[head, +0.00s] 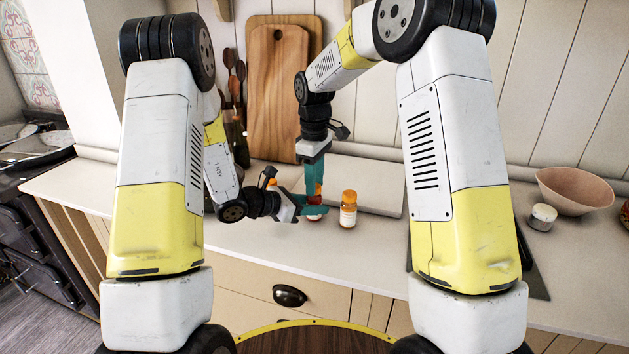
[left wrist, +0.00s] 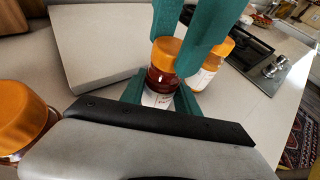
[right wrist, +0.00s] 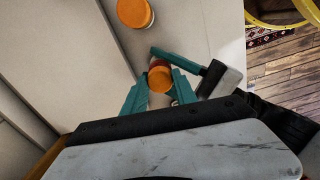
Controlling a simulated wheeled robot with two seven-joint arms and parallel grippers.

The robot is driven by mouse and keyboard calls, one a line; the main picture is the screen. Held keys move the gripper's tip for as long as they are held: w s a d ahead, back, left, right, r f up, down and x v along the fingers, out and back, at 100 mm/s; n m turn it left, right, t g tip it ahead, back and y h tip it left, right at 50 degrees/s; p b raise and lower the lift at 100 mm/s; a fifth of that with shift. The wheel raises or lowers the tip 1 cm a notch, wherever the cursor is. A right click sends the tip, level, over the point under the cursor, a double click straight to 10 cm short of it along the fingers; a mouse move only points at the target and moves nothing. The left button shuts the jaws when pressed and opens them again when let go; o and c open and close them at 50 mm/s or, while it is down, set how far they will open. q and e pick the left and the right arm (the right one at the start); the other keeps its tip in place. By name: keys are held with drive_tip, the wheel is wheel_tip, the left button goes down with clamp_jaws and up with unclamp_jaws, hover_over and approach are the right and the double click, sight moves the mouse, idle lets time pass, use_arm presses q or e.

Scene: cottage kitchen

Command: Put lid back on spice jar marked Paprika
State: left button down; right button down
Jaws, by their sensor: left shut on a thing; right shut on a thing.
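A small jar of red spice (left wrist: 160,80) with a white label stands in my left gripper (head: 316,211), which comes in level from the left and is shut on it. The label writing is too small to read surely. My right gripper (head: 315,188) points straight down above it, shut on an orange lid (left wrist: 165,50). The lid sits right at the jar's top, roughly level; I cannot tell whether it is fully seated. In the right wrist view, the lid (right wrist: 160,79) lies between my right fingertips and covers the jar's mouth.
Another orange-lidded jar (head: 348,208) stands close on the right. A further orange-lidded jar (left wrist: 22,118) is near my left gripper. Cutting boards (head: 278,90) lean on the wall behind. A bowl (head: 575,190) and white-lidded jar (head: 542,217) stand at far right. The counter front is clear.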

drive_tip(key=m, duration=0.5)
drive_tip(key=shift+a+m, duration=0.1)
drive_tip(key=shift+m, duration=0.3)
drive_tip(key=m, duration=1.4)
drive_tip(key=shift+a, duration=0.1)
drive_tip(key=m, duration=1.7)
drive_tip(key=shift+w, duration=0.1)
drive_tip(key=m, duration=1.1)
drive_tip(key=shift+m, duration=0.3)
